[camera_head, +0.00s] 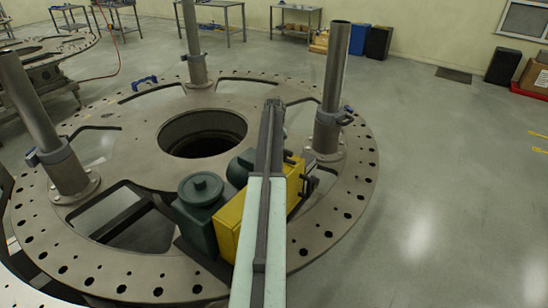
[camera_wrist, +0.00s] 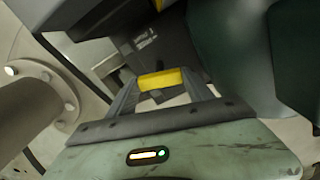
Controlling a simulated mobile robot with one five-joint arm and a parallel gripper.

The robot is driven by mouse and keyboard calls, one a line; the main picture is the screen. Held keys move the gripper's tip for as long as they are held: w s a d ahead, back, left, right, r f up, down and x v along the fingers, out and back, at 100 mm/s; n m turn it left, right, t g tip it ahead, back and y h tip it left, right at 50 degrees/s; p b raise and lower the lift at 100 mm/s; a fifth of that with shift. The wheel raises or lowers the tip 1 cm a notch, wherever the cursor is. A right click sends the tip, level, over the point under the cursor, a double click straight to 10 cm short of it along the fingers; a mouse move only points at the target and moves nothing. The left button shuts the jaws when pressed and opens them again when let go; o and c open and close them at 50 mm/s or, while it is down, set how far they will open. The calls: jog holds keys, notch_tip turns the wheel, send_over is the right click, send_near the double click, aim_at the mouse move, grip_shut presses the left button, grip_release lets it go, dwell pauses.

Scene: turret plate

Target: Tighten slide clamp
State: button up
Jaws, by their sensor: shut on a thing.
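In the wrist view, my gripper (camera_wrist: 163,88) has its two dark fingers closed on a short yellow bar (camera_wrist: 160,79). The bar looks like the handle of the slide clamp, but the clamp's body cannot be told apart from the dark parts around it. In the head view, a green and yellow machine unit (camera_head: 228,226) sits on the round turret plate (camera_head: 105,262). Dark fittings (camera_head: 311,186) show at its right side. My arm crosses in front of the unit, and the gripper's fingertips and the yellow bar cannot be made out there.
Three upright metal posts stand on the plate, at left (camera_head: 32,125), back (camera_head: 193,50) and right (camera_head: 333,85). The plate has a large central hole (camera_head: 203,133) and cut-outs. In the wrist view, a flanged post (camera_wrist: 35,105) is close on the left. Open floor (camera_head: 450,200) lies to the right.

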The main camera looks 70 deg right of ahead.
jog(key=m, duration=0.7)
jog(key=shift+w, duration=0.1)
jog(key=m, duration=0.4)
jog(key=shift+m, duration=1.8)
jog(key=o, duration=1.4)
jog(key=shift+w, duration=0.1)
jog(key=shift+c, duration=0.2)
jog(key=shift+r, duration=0.15)
